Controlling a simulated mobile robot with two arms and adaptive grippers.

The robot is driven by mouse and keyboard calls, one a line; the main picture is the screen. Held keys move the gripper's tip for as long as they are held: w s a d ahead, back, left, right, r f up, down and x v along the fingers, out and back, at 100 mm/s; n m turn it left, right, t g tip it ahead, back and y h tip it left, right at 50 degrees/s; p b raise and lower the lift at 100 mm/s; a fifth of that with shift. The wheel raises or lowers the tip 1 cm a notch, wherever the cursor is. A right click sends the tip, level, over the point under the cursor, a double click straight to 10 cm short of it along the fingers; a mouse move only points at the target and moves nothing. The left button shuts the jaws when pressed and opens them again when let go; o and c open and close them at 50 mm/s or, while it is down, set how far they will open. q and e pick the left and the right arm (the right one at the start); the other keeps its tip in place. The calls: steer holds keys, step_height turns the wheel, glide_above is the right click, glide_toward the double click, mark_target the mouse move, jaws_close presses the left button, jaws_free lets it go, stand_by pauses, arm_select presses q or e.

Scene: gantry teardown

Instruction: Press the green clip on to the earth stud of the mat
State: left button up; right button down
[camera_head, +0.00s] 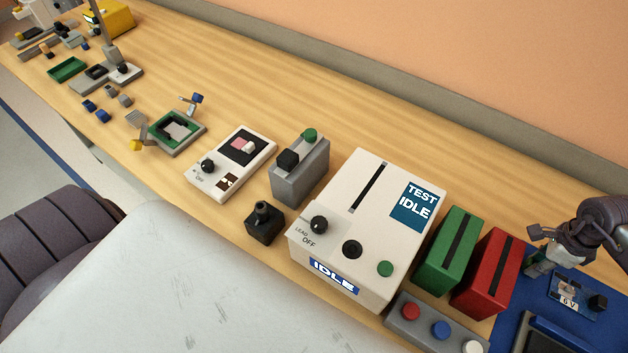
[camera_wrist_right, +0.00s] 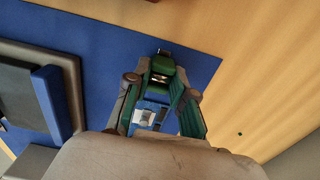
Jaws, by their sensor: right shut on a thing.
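My right gripper (camera_head: 541,250) is over the far part of the blue mat (camera_head: 512,290) at the right of the head view. In the right wrist view, my right gripper (camera_wrist_right: 161,98) is shut on the green clip (camera_wrist_right: 166,78), which shows at its fingertips near the mat's edge. A small dark piece (camera_wrist_right: 164,52) shows just beyond the clip and may be the earth stud; I cannot tell whether they touch. The mat also shows in the wrist view (camera_wrist_right: 100,62). My left gripper is not in view.
A blue circuit board (camera_head: 570,292) and a dark tray (camera_head: 560,338) lie on the mat near my right gripper. Red (camera_head: 488,275) and green (camera_head: 449,250) slotted boxes and the white tester (camera_head: 375,200) stand to the left. Bare wood lies behind the mat.

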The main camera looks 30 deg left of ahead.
steer(key=shift+r+p, duration=1.5)
steer(key=shift+r, duration=1.25)
